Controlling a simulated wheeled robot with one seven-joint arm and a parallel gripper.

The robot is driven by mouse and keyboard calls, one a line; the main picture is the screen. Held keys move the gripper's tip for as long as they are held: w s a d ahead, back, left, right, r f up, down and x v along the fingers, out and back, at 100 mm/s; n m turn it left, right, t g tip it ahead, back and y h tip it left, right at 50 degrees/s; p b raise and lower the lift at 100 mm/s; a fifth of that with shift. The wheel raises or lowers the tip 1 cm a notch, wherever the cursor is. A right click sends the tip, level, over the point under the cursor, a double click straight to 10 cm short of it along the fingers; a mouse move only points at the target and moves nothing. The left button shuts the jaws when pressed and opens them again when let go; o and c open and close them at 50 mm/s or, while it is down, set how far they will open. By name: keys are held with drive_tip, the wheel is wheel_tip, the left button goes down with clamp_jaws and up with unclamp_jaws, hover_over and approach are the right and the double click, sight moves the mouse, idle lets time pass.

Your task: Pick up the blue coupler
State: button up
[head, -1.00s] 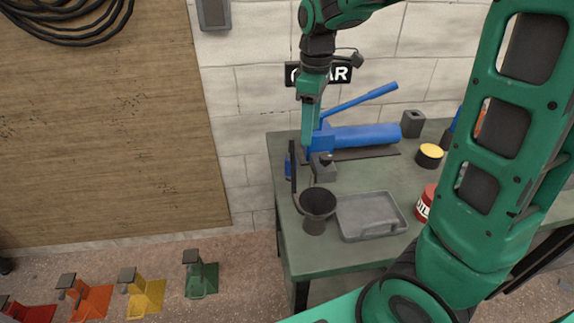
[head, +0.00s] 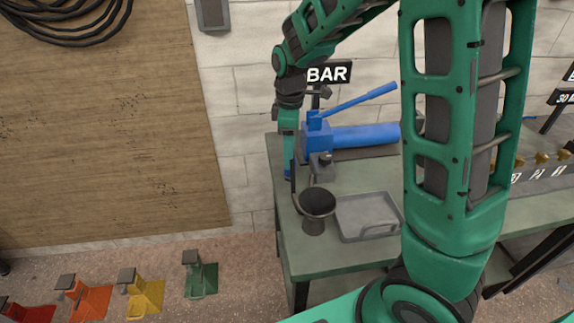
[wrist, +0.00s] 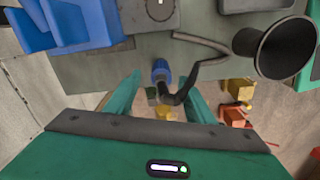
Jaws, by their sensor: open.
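The blue coupler (wrist: 161,70) sits near the bench edge in the wrist view, on the end of a black hose (wrist: 178,98) that bends away to the right. In the head view only a small blue patch of it (head: 288,177) shows below my gripper (head: 289,162). In the wrist view my gripper (wrist: 162,80) is open and empty, with one finger on each side of the coupler. I cannot tell how far the fingertips are above it.
A dark funnel (head: 317,203) stands close to the right of my gripper. A blue hand pump (head: 360,137) lies behind it on the green bench (head: 345,263). A grey tray (head: 368,216) lies right of the funnel. Several coloured pedals (head: 200,277) stand on the floor at left.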

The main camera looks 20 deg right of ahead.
drive_tip(key=shift+f, duration=1.15)
clamp_jaws()
drive_tip(key=shift+r, duration=0.15)
